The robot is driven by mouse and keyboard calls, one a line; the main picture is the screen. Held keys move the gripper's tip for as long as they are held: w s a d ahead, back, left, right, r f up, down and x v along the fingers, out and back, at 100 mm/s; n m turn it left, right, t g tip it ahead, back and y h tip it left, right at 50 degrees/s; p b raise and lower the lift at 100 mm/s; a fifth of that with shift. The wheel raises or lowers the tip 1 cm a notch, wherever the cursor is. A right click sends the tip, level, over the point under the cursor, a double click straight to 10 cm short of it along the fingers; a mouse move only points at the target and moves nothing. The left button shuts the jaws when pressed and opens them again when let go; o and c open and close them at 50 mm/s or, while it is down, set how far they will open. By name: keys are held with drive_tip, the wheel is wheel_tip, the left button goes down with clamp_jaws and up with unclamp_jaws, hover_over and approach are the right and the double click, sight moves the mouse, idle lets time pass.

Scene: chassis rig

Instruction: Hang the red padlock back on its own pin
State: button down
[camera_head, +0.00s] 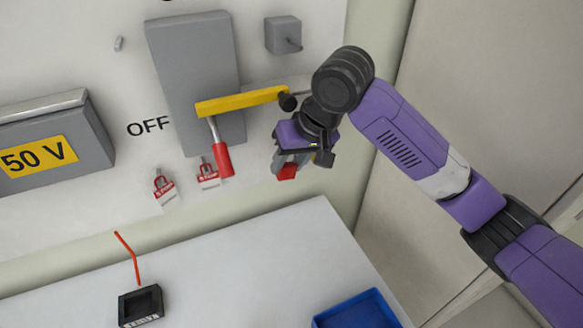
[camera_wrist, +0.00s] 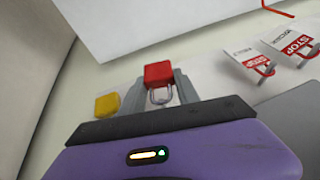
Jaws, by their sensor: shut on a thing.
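The red padlock (camera_head: 287,172) is held at the tip of my gripper (camera_head: 291,158), in front of the pale wall panel. In the wrist view the red body of the padlock (camera_wrist: 158,73) sticks out past the grey fingers (camera_wrist: 162,92), with its metal shackle between them. The gripper is shut on it. A small grey pin (camera_head: 118,44) stands out of the panel at the upper left. A grey block (camera_head: 283,36) with a thin peg is at the upper right. I cannot tell which pin belongs to the padlock.
A grey switch box (camera_head: 193,75) carries a yellow bar (camera_head: 240,101) and a red-handled lever (camera_head: 222,158). Two red-and-white tags (camera_head: 208,174) hang below. A yellow block (camera_wrist: 107,104) shows beside the fingers. The table (camera_head: 235,265) holds a black box (camera_head: 140,306) and a blue tray (camera_head: 355,308).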

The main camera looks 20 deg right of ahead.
drive_tip(key=shift+w+f, duration=0.15)
drive_tip(key=shift+w, duration=1.45)
drive_tip(key=shift+f+p, duration=0.1)
drive_tip(key=shift+p, duration=0.2)
drive_tip(key=c, duration=0.8)
unclamp_jaws()
